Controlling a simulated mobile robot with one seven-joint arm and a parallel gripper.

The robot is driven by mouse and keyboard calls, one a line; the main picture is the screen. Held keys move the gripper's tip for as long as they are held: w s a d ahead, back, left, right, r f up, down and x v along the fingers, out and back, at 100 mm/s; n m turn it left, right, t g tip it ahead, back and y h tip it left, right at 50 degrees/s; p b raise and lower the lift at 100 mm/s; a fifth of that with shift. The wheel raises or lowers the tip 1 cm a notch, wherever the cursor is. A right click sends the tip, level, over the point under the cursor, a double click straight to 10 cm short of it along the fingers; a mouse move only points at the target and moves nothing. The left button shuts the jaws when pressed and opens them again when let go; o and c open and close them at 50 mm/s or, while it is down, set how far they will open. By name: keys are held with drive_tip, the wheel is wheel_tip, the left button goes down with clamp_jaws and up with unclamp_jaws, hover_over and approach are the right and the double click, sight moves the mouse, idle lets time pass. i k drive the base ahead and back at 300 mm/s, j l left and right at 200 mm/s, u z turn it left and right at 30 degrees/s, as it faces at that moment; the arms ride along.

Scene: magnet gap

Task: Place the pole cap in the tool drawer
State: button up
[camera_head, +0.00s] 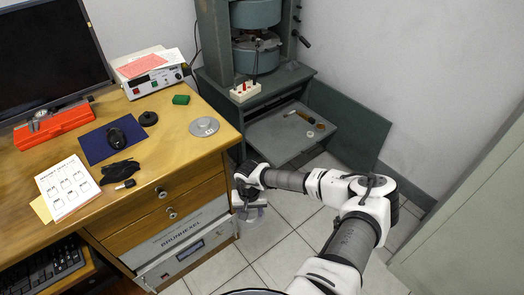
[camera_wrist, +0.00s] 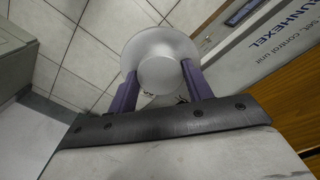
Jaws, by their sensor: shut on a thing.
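My gripper (camera_wrist: 160,88) is shut on a pale grey round pole cap (camera_wrist: 158,45), a disc with a raised round hub, held between its two purple fingers. A similar grey disc (camera_head: 205,127) lies on the desk's right corner. An open, flat grey drawer (camera_head: 270,139) under the magnet, apparently the tool drawer, holds a hammer-like tool (camera_head: 300,116) and small round pieces. It is behind my gripper and to the right.
The wooden desk (camera_head: 165,135) and its drawers with round knobs (camera_head: 171,213) stand close left of my gripper. A green door panel (camera_head: 340,125) stands open right of the grey drawer. A pale cabinet (camera_head: 465,210) is at the right. Open floor (camera_head: 290,250) lies between.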

sight(275, 152)
drive_tip(key=i+z, duration=0.25)
drive_tip(key=i, duration=0.25)
drive_tip(key=i+j+z, duration=0.25)
drive_tip(key=i, duration=0.2)
drive_tip(key=i+j+z, duration=0.25)
drive_tip(key=i, duration=0.25)
